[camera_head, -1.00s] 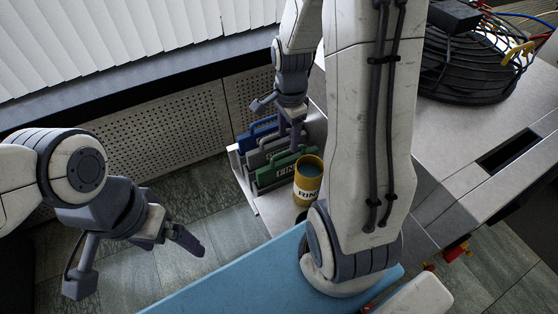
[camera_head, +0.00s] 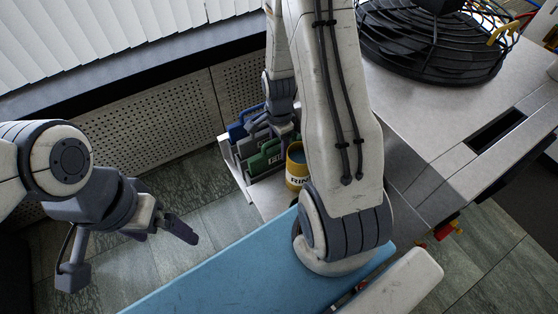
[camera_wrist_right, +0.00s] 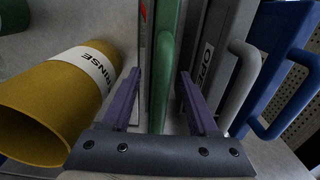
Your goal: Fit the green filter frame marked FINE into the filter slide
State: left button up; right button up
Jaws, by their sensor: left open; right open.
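The green filter frame (camera_head: 262,160) stands upright in a rack in the head view, its marking partly hidden. Its edge and handle (camera_wrist_right: 165,70) show in the right wrist view. My right gripper (camera_wrist_right: 158,74) is open, with one purple finger on each side of the green frame's handle. A gap shows beside both fingers. In the head view the right fingertips are hard to make out at the rack. My left gripper (camera_head: 180,232) is open and empty over the floor at the left. I cannot clearly identify the filter slide; a dark rectangular opening (camera_head: 497,130) shows in the metal worktop.
A yellow RINSE cup (camera_head: 296,172) stands right beside the green frame. A grey frame (camera_wrist_right: 210,50) and a blue frame (camera_wrist_right: 275,60) stand on its other side. A black wire-guarded fan (camera_head: 435,45) sits on the worktop. A blue surface (camera_head: 220,275) lies in front.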

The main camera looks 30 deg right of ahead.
grip_shut()
dwell(1.4)
